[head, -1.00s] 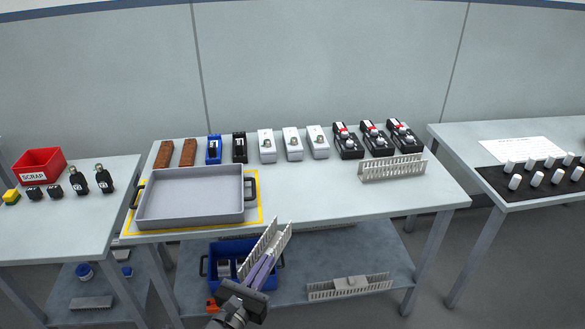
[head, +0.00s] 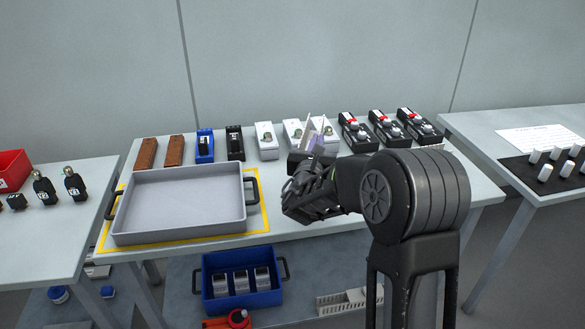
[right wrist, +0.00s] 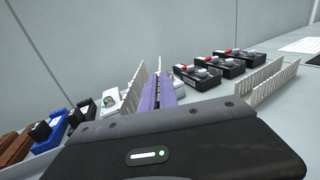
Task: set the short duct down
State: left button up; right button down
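The short duct (right wrist: 134,90), a pale slotted piece, is in my right gripper in the right wrist view. It stands along the purple fingers of the right gripper (right wrist: 165,92), which look shut on it. In the head view my right gripper (head: 318,140) is above the table's back half, in front of the white devices. Only slivers of the duct (head: 305,132) show there; its lower edge is hidden, so I cannot tell whether it touches anything. My left gripper is not in view.
A grey tray (head: 120,232) sits inside a yellow outline on the table's left. White devices (head: 265,140) and black devices (head: 388,127) line the back. Another slotted duct (right wrist: 270,83) lies to the right. A blue bin (head: 240,297) is on the lower shelf.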

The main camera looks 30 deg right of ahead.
jog(key=shift+d+r, duration=0.4)
jog(key=shift+d, duration=0.3)
jog(key=shift+f+b, duration=0.4)
jog(key=shift+f, duration=2.75)
jog(key=shift+f, duration=1.9)
jog(key=c, duration=1.6)
grip_release()
jog(key=shift+f+b, duration=0.1)
jog(key=shift+b, duration=0.2)
jog(key=shift+c, duration=0.2)
jog(key=shift+a, duration=0.1)
